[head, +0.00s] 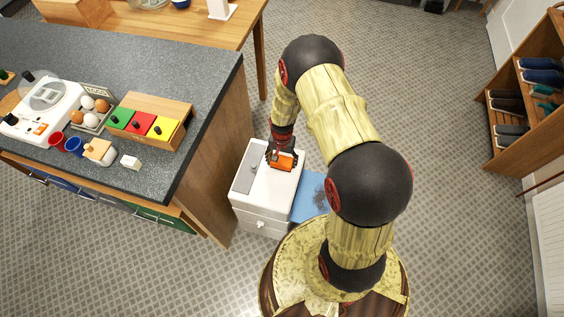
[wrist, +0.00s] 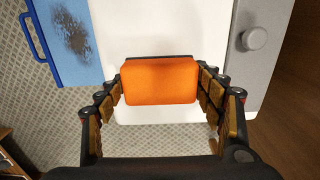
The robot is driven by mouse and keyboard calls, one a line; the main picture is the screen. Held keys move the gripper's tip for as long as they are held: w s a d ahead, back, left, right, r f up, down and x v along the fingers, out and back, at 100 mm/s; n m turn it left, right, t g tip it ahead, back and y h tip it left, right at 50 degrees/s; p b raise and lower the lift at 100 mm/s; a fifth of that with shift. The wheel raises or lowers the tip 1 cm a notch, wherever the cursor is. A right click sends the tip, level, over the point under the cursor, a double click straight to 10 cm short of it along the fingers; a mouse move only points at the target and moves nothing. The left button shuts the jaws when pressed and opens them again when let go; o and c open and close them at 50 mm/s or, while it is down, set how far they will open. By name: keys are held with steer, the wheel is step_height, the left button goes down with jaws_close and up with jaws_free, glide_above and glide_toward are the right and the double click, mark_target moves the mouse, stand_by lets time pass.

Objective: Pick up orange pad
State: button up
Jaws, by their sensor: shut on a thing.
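The orange pad (wrist: 160,81) is a small rounded rectangle with a dark layer along its far edge. It also shows in the head view (head: 285,161), over the top of a white cabinet (head: 270,188). My gripper (wrist: 160,84) has its two fingers on the pad's left and right sides and is shut on it. In the head view my gripper (head: 281,155) is above the cabinet, partly hiding the pad. I cannot tell whether the pad touches the cabinet top.
A grey panel with a round knob (wrist: 254,39) lies beside the white top. The dark counter (head: 150,75) with egg tray and coloured drawers (head: 143,123) stands left. Open floor lies behind.

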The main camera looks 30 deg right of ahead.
mark_target(282, 160)
steer(key=shift+r, duration=0.5)
step_height(282, 160, up, 2)
steer(key=shift+r+p, duration=0.15)
steer(key=shift+p, duration=0.45)
steer(key=s+r, duration=0.1)
steer(key=s+r+p, duration=0.1)
steer(key=r, duration=0.1)
steer(key=s+d+r+p, duration=0.1)
steer(key=s+r, duration=0.1)
steer(key=shift+d+r, duration=0.1)
steer(key=shift+r, duration=0.05)
steer(key=s+d+r+p, duration=0.2)
steer(key=s+r+p, duration=0.1)
steer(key=s, duration=0.6)
steer(key=shift+s+d+r, duration=0.15)
steer(key=shift+s+r, duration=0.15)
steer(key=shift+r, duration=0.4)
steer(key=o, duration=0.5)
steer(key=c, duration=0.3)
